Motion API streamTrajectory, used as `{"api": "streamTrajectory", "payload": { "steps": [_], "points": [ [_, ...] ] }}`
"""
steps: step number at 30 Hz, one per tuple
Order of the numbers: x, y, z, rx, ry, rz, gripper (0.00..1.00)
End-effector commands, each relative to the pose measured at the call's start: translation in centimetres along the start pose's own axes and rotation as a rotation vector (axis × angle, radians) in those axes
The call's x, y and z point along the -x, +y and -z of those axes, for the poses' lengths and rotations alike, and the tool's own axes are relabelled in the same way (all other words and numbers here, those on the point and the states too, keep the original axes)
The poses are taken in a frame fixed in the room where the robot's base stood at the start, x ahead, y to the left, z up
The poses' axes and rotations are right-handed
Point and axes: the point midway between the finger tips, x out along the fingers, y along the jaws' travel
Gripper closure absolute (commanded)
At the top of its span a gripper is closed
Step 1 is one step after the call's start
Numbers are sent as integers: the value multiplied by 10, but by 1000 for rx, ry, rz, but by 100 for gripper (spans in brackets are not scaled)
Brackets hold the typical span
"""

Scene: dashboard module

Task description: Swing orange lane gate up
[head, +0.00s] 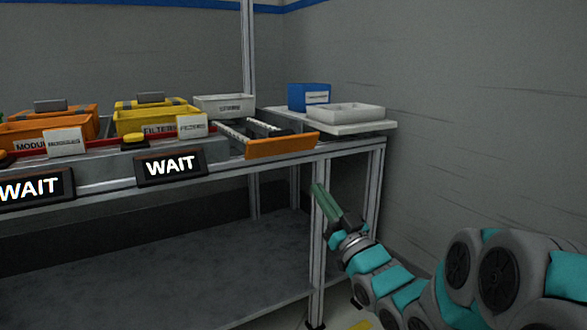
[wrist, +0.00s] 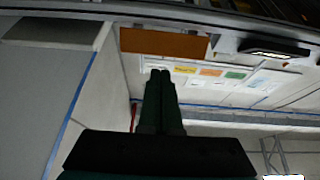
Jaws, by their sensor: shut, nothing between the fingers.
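The orange lane gate (head: 282,146) is a flat orange board across the front end of the roller lane (head: 252,128), at the right part of the bench's front edge. It also shows in the wrist view as an orange panel (wrist: 165,43) just beyond my fingertips. My gripper (head: 318,187) has dark green fingers, is shut and empty, and points up toward the bench edge. It is below and to the right of the gate in the head view, apart from it. In the wrist view the closed fingertips (wrist: 160,72) lie in line with the gate; the remaining distance is hard to tell.
Black WAIT signs (head: 171,166) hang on the bench front left of the gate. Yellow (head: 160,120) and orange (head: 48,130) bins stand at the left. A white tray (head: 346,113) and blue box (head: 309,96) rest on the right shelf. A bench leg (head: 318,255) stands near my gripper.

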Motion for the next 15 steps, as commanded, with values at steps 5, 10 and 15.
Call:
{"api": "streamTrajectory", "payload": {
  "steps": [5,10,15],
  "points": [
    [-1,-3,4,-15,43,14,100],
    [-8,-2,6,-15,39,12,100],
    [-18,-3,7,-15,37,11,100]
  ]
}}
